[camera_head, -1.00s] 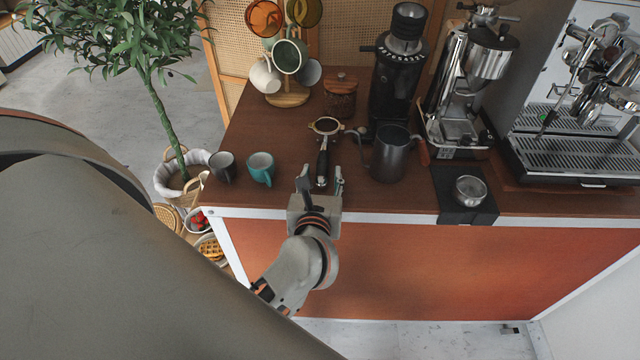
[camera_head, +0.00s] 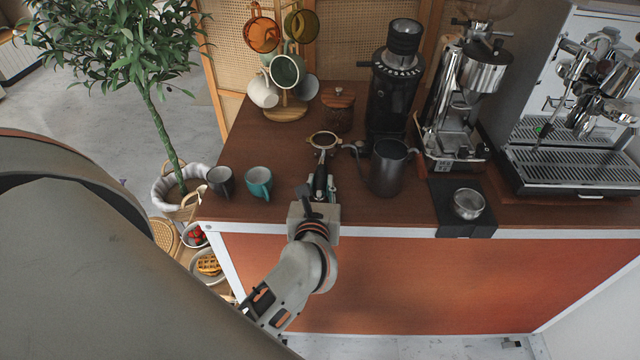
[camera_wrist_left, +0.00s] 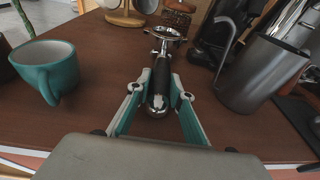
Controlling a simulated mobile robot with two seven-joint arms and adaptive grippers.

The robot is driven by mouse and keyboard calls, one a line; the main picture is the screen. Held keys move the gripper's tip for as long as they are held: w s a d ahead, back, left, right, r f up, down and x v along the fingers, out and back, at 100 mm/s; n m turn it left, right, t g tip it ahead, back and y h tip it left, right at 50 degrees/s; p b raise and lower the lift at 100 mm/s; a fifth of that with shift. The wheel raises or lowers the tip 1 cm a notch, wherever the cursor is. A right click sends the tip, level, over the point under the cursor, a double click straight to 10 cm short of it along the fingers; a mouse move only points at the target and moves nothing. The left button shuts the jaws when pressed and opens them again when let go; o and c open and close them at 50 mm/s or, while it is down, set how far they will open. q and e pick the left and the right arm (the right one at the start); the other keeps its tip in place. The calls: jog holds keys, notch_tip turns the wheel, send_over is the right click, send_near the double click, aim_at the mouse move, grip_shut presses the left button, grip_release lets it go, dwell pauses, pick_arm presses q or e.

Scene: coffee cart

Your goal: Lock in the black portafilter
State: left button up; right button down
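The black portafilter lies on the brown counter with its metal ring (camera_head: 324,140) pointing away from me and its black handle toward me. It also shows in the left wrist view (camera_wrist_left: 162,62). My left gripper (camera_head: 323,186) reaches over the counter's front edge, with a finger on each side of the handle. In the left wrist view the fingertips (camera_wrist_left: 162,78) close in against the handle's sides. The espresso machine (camera_head: 572,165) stands at the far right of the counter, with a drip grate and chrome fittings above it. My right gripper is not in view.
A dark metal pitcher (camera_head: 387,172) stands close right of the portafilter. A teal cup (camera_head: 259,183) and a dark cup (camera_head: 220,181) stand left. Behind are a wooden-lidded jar (camera_head: 338,110), a black grinder (camera_head: 393,95) and a chrome machine (camera_head: 455,110). A small metal bowl (camera_head: 467,203) sits right.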

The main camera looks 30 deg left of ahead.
pick_arm(q)
grip_shut()
jog(key=shift+r, duration=0.15)
notch_tip(320, 180, up, 3)
jog(key=p, duration=0.3)
jog(key=shift+r, duration=1)
